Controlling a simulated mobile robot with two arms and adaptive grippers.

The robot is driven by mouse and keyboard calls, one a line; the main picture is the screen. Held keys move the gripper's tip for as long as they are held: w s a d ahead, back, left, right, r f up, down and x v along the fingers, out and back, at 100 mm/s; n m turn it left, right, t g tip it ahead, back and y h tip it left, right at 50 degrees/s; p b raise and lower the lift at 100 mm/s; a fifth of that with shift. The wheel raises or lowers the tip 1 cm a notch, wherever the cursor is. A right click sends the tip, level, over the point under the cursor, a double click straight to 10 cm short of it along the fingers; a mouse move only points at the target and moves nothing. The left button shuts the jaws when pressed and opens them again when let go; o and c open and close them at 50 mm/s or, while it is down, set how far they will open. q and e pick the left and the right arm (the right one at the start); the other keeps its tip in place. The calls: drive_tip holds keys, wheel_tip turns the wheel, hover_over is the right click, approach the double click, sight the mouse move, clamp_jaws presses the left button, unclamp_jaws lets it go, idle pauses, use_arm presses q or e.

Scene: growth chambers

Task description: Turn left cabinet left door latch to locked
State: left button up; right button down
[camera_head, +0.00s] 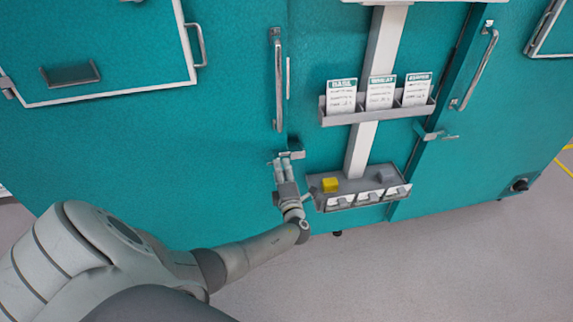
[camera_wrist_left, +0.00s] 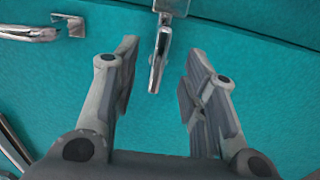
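The teal left cabinet door (camera_head: 200,150) carries a small metal latch (camera_head: 293,154) below its long vertical handle (camera_head: 278,80). In the left wrist view the latch lever (camera_wrist_left: 159,62) points down from its metal mount (camera_wrist_left: 172,6). The lever lies in the gap between my fingertips in that view, with teal visible on both sides of it. My left gripper (camera_head: 280,165) is at the latch; its open fingers also show in the left wrist view (camera_wrist_left: 163,62). I cannot tell whether a finger touches the latch. My right gripper is not in view.
A grey tray (camera_head: 332,202) with a yellow block (camera_head: 330,184) and a grey block (camera_head: 386,176) sits close to the right of my left gripper. A card rack (camera_head: 350,118) is above it. Another vertical handle (camera_head: 478,72) and latch (camera_head: 434,135) are farther right. The floor (camera_head: 420,265) is clear.

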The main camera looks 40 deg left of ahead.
use_arm(q)
drive_tip(key=v, duration=0.7)
drive_tip(key=shift+s+d, duration=0.15)
drive_tip(key=shift+d, duration=0.15)
drive_tip(key=s+d+f+n+g+h, duration=0.2)
drive_tip(key=s+f+n+g+h, duration=0.2)
drive_tip(key=s+f+n, duration=0.75)
drive_tip(key=s+d+f+n+g+h, duration=0.25)
drive_tip(key=s+f+n, duration=0.4)
drive_tip(key=f, duration=0.95)
drive_tip(key=s+d+f+n+g+h, duration=0.1)
drive_tip(key=s+d+f+n+h, duration=0.1)
drive_tip(key=s+n, duration=0.6)
drive_tip(key=s+d+f+n+g+h, duration=0.2)
drive_tip(key=s+d+f+n, duration=0.2)
drive_tip(key=s+n, duration=0.4)
drive_tip(key=s+d+f+n+g+h, duration=0.1)
drive_tip(key=s+d+f+n+h, duration=0.2)
drive_tip(key=s+n, duration=0.4)
drive_tip(key=s+d+f, duration=0.1)
drive_tip(key=s, duration=0.3)
drive_tip(key=shift+f+n, duration=0.3)
drive_tip(key=shift+n, duration=0.1)
drive_tip(key=shift+o, duration=0.3)
